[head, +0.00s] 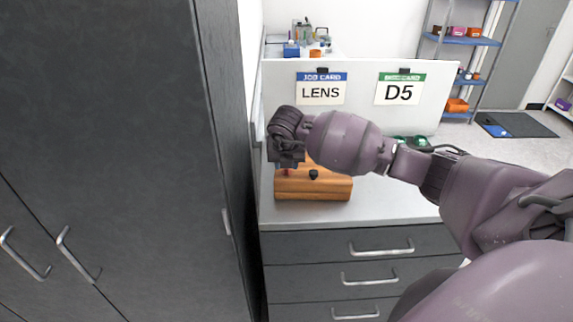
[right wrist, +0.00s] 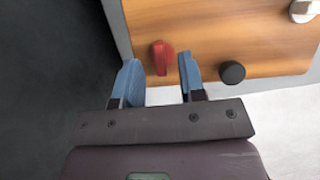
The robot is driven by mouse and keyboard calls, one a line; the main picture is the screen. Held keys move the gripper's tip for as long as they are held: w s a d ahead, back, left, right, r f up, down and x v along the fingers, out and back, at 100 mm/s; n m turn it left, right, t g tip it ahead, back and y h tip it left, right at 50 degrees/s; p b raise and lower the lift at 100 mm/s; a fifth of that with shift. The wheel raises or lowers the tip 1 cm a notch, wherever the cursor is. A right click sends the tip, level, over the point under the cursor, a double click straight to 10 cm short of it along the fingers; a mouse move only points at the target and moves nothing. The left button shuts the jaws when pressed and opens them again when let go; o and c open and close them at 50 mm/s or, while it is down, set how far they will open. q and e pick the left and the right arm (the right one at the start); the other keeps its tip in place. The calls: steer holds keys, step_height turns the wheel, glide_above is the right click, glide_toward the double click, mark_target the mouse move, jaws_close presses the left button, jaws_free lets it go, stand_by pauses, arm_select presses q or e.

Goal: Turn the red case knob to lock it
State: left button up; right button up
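The wooden case (head: 315,187) sits on the light worktop in the head view, partly hidden behind my right arm. In the right wrist view the case (right wrist: 225,30) fills the upper right. The red case knob (right wrist: 161,57) is on its front face near the left end; it also shows in the head view (head: 286,171) just below my gripper. A black knob (right wrist: 232,72) is to its right. My right gripper (right wrist: 158,75) is open, with the red knob between and slightly beyond its blue fingertips. I cannot tell whether either finger touches it. My left gripper is not in view.
A tall dark cabinet (head: 110,110) stands close on the left of the worktop (head: 390,205). A white panel with cards reading LENS (head: 320,92) and D5 (head: 399,93) stands behind the case. Drawers (head: 350,250) are below the worktop.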

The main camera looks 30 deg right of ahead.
steer(key=v, duration=0.9)
steer(key=shift+s+a, duration=0.1)
steer(key=shift+s, duration=0.05)
